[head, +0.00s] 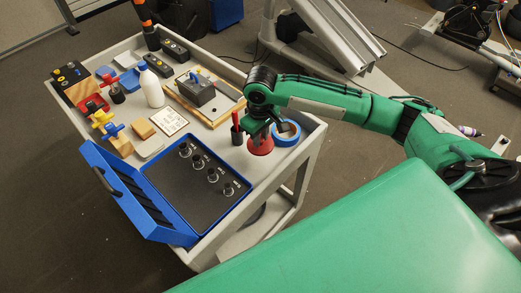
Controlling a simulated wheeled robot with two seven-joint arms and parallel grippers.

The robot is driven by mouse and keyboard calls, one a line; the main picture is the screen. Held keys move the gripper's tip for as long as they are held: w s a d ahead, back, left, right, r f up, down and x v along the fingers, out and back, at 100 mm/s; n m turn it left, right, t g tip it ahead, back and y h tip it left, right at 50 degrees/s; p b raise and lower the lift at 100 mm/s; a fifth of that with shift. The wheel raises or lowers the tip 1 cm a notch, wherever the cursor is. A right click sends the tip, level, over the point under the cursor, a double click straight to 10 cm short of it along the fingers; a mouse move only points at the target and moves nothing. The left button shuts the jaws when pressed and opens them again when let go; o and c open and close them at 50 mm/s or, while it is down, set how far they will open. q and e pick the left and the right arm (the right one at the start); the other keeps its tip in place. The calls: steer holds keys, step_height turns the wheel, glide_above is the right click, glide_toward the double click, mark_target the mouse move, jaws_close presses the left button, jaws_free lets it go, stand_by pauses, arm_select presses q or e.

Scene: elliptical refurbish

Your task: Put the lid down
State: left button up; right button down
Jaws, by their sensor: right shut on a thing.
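My right gripper (262,126) reaches in from the right over the near right part of the cart. It is shut on a red cone-shaped thing (260,144), which flares downward below the fingers; this may be the lid. I cannot tell whether its bottom touches the cart top. A blue case (212,228) lies open at the front of the cart, with several dark round pieces in its dark insert. Its hinged blue cover (128,198), with a black handle, is swung open to the left. My left gripper is not in view.
The grey cart (217,69) carries a blue tape roll (286,133) right beside the red thing and a red-black upright tool (236,130) to its left. Little room is free.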

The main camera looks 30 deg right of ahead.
steer(key=shift+f, duration=3.7)
steer(key=c, duration=1.3)
jaws_free()
steer(key=shift+f, duration=0.15)
steer(key=shift+o, duration=0.2)
step_height(320, 180, up, 12)
steer(key=shift+r+b, duration=0.2)
steer(key=shift+b, duration=0.2)
steer(key=shift+f, duration=0.1)
